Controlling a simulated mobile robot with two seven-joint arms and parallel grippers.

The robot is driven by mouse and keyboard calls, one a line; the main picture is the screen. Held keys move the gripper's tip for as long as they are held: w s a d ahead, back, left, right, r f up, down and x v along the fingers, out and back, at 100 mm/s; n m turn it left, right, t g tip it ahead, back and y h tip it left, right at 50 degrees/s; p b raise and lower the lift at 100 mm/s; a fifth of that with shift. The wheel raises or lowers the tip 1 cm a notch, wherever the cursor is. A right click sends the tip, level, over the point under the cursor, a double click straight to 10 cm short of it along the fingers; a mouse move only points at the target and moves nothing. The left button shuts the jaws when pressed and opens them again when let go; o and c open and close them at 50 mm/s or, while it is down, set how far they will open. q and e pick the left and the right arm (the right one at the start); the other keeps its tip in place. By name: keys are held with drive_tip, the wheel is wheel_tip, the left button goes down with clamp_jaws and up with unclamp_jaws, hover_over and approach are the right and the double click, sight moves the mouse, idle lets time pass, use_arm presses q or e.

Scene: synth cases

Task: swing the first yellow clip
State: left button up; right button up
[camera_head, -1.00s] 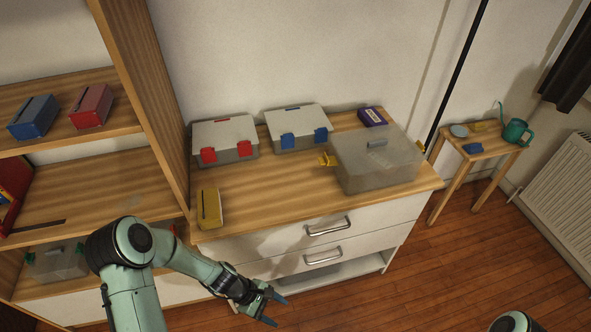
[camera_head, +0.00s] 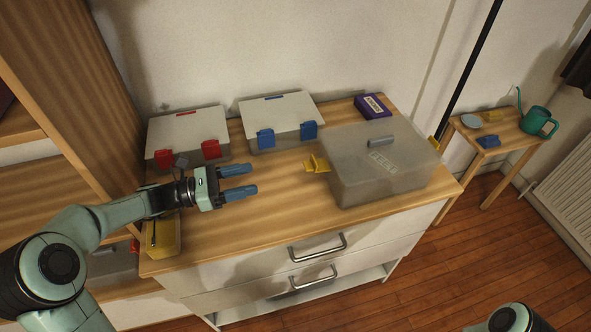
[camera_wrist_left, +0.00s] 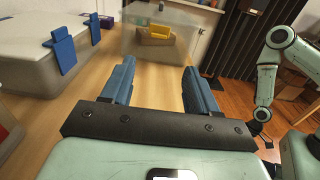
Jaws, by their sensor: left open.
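The translucent grey box (camera_head: 350,182) stands on the right of the dresser top, with a grey handle on its lid. A yellow clip (camera_head: 317,163) sticks out from its left side, and it also shows ahead in the left wrist view (camera_wrist_left: 157,33). A second yellow clip (camera_head: 434,143) shows partly at the box's right side. My left gripper (camera_head: 254,179) is open and empty over the dresser, left of the first clip and apart from it. In the left wrist view the clip lies beyond and between the blue fingers (camera_wrist_left: 159,68). My right arm's dark end (camera_wrist_left: 262,128) is unclear.
Boxes with red clips (camera_head: 188,122) and blue clips (camera_head: 280,105) stand along the wall. A purple box (camera_head: 373,106) is behind the grey box. A yellow case (camera_head: 163,240) lies below my left arm. Bare wood lies between gripper and clip.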

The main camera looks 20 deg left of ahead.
use_arm(q)
drive_tip(key=shift+w+d+f, duration=0.25)
drive_tip(key=shift+w+d, duration=0.2)
drive_tip(key=b, duration=0.3)
approach(317, 163)
drive_tip(key=w+d+f, duration=0.2)
drive_tip(key=w+d, duration=0.1)
drive_tip(key=shift+x, duration=0.75)
use_arm(e)
drive_tip(key=w+d+f+t, duration=0.1)
drive_tip(key=w+d+f, duration=0.1)
drive_tip(key=w+f, duration=0.2)
drive_tip(key=shift+w+d+f+t+h, duration=0.2)
drive_tip(key=shift+w+f+t+h, duration=0.15)
drive_tip(key=shift+w, duration=0.45)
use_arm(q)
drive_tip(key=shift+r, duration=0.15)
use_arm(e)
drive_tip(key=shift+r, duration=0.1)
use_arm(q)
drive_tip(key=c, duration=1.1)
drive_tip(key=shift+o, duration=0.2)
